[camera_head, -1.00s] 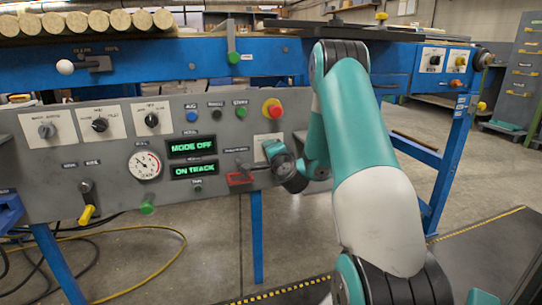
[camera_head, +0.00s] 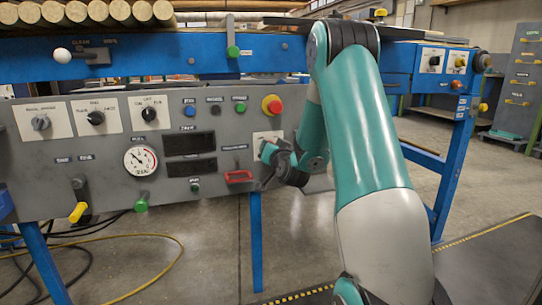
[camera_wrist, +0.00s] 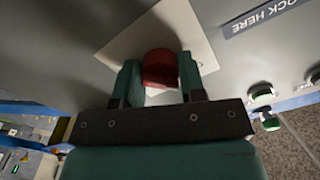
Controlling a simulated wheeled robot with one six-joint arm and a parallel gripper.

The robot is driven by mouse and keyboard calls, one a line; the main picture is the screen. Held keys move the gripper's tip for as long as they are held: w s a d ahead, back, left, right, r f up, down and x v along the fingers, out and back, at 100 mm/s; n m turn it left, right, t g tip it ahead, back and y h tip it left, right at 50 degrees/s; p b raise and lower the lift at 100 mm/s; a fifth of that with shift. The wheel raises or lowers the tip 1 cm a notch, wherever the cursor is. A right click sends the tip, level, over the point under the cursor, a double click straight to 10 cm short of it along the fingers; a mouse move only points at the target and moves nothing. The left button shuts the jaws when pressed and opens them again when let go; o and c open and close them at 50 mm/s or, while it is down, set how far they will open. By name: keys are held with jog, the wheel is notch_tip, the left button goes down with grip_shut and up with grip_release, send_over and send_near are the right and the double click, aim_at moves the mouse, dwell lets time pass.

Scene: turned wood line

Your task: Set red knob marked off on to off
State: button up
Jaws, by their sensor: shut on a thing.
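The red knob (camera_wrist: 160,67) shows in the wrist view on a pale square plate (camera_wrist: 189,26) on the grey panel. My gripper (camera_wrist: 160,80) has one green finger on each side of the knob and is shut on it. In the head view my gripper (camera_head: 270,155) is at the plate (camera_head: 262,137) on the right part of the panel, and my arm and wrist hide the knob there. I cannot read the plate's off and on marks or the knob's pointer.
The grey panel (camera_head: 60,175) carries a red and yellow button (camera_head: 271,105), a red bracket (camera_head: 239,176), a gauge (camera_head: 140,160) and several knobs. Two displays (camera_head: 189,143) are dark. Wooden rods (camera_head: 95,12) lie above. Open floor (camera_head: 200,260) is below.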

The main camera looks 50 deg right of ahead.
jog(key=shift+a+f+n+b, duration=0.1)
jog(key=shift+f+n+b, duration=0.2)
jog(key=shift+n, duration=0.3)
jog(key=o, duration=0.9)
jog(key=shift+r, duration=0.15)
jog(key=shift+b+v, duration=7.5)
jog(key=shift+v, duration=1.2)
jog(key=shift+s, duration=0.1)
